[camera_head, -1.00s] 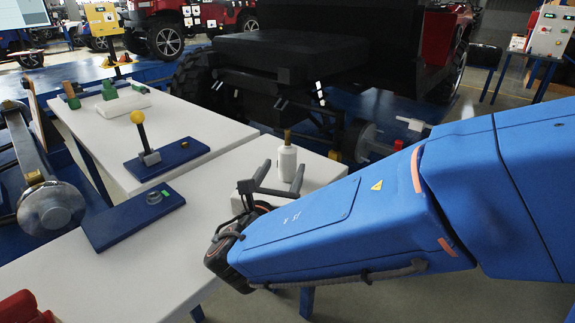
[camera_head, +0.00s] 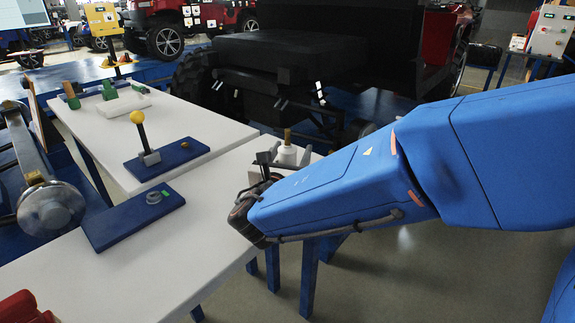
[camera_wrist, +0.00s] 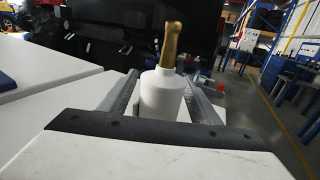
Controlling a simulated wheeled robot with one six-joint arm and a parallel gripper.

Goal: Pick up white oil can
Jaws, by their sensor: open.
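The white oil can (camera_wrist: 163,97) stands upright with a brass-coloured spout on top. In the wrist view it is in the middle, between the two open fingers of my gripper (camera_wrist: 163,92), with a gap showing on its left side. In the head view the white oil can (camera_head: 287,154) stands on the white table near its right end. My gripper (camera_head: 278,165) reaches it there, and my blue arm hides its lower part. I cannot tell if a finger touches it.
The white table (camera_head: 130,260) holds a blue plate with a ring (camera_head: 130,220) and a blue plate with a yellow-knobbed lever (camera_head: 165,158). A red object (camera_head: 25,308) lies at the near left. A dark vehicle (camera_head: 300,60) stands behind the table.

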